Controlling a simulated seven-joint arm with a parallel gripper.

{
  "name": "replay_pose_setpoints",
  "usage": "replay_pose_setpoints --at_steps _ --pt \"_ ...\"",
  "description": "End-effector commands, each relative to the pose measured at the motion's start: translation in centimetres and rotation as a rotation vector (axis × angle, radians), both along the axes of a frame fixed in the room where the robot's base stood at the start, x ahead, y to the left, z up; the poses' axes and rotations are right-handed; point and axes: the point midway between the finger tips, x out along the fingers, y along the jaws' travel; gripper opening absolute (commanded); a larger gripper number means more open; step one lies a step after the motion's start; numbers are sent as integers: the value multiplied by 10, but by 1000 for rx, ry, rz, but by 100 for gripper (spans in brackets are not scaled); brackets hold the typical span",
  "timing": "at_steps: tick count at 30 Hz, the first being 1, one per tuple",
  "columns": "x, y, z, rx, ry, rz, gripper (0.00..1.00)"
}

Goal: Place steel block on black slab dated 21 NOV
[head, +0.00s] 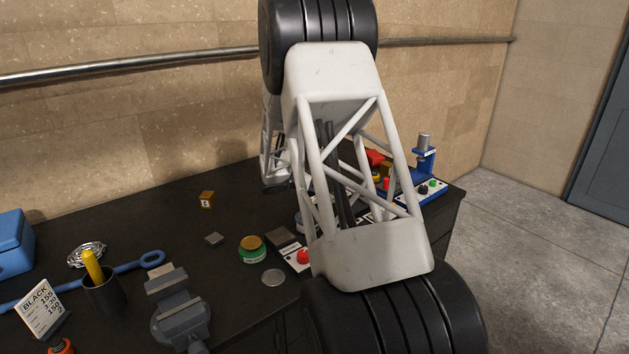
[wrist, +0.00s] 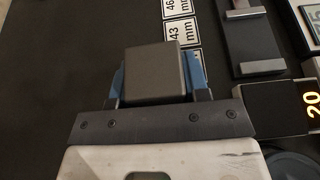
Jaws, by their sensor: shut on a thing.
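In the wrist view my gripper (wrist: 158,78) is shut on a dark grey block (wrist: 155,70), with a blue finger on each side of it. I take this to be the steel block. In the head view my arm hides most of the right part of the table, and I cannot make out the held block there. No slab with a readable 21 NOV date shows. A black piece with an orange "20" (wrist: 292,106) lies to the right of my gripper in the wrist view; the rest of its text is cut off.
Labels marked 46 and 43 mm (wrist: 181,38) and a dark fixture with metal bars (wrist: 243,42) lie beyond the held block. In the head view, a vise (head: 178,308), a small grey block (head: 214,239), a brown cube (head: 206,199) and a blue press (head: 424,160) stand on the black table.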

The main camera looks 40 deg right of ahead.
Motion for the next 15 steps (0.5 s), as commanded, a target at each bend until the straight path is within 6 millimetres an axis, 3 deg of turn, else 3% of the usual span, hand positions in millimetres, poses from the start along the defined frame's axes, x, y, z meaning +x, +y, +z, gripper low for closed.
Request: replay_pose_setpoints --at_steps 1,2,6,15 --pt "0 0 0 -1 -1 0 0" --pt "0 0 -1 0 0 0 47" --pt "0 0 -1 0 0 0 68" --pt "0 0 0 0 0 0 68"
